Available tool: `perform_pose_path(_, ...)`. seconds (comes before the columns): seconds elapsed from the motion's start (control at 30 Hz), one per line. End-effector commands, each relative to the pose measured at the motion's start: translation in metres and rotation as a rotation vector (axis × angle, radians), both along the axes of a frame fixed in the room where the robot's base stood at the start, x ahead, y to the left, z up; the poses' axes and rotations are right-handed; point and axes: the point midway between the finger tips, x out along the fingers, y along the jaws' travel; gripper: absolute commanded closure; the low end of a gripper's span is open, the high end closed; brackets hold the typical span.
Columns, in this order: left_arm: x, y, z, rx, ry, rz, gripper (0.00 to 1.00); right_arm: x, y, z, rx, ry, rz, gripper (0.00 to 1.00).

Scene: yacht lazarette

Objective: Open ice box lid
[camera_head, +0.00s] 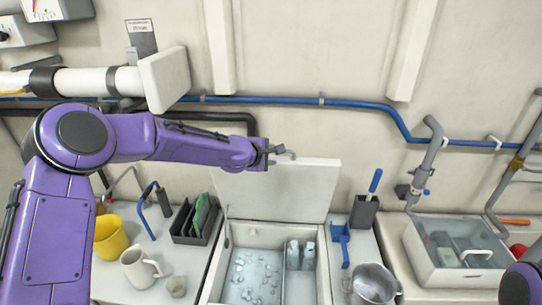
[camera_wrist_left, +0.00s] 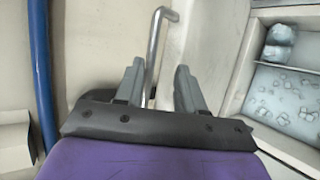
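The white ice box lid (camera_head: 285,190) stands raised, nearly upright, behind the ice box (camera_head: 221,262). The box is uncovered, with ice cubes (camera_head: 252,278) in its left part and pale packs (camera_head: 300,254) in its right part. A metal handle (camera_head: 284,152) sits at the lid's top edge. My left gripper (camera_head: 272,154) is at this handle. In the left wrist view, its two grey fingers (camera_wrist_left: 160,90) are apart, with the bent handle bar (camera_wrist_left: 155,48) showing between them and touching neither. My right gripper is out of view.
A blue pipe (camera_head: 270,100) crosses the wall behind.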

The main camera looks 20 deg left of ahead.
Motion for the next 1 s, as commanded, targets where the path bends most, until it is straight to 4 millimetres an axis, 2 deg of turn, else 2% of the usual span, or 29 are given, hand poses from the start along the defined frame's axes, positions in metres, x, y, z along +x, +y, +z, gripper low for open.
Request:
perform_pose_path(0.13,-0.002,0.0,0.0,0.0,0.001,-0.002,0.63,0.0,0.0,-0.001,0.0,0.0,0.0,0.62)
perform_pose_path(0.23,-0.012,0.001,0.007,0.001,-0.002,-0.002,0.63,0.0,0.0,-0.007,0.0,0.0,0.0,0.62)
perform_pose_path(0.5,-0.064,0.01,0.037,0.002,-0.004,-0.003,0.63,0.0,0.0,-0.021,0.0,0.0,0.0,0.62)
perform_pose_path(0.63,-0.081,0.013,0.048,0.001,-0.003,-0.003,0.63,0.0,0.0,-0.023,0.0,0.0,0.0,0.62)
perform_pose_path(0.8,-0.09,0.015,0.053,0.0,0.0,-0.001,0.63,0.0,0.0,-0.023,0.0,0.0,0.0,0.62)
perform_pose_path(1.0,-0.09,0.015,0.053,0.0,0.0,-0.001,0.63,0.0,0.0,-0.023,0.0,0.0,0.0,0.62)
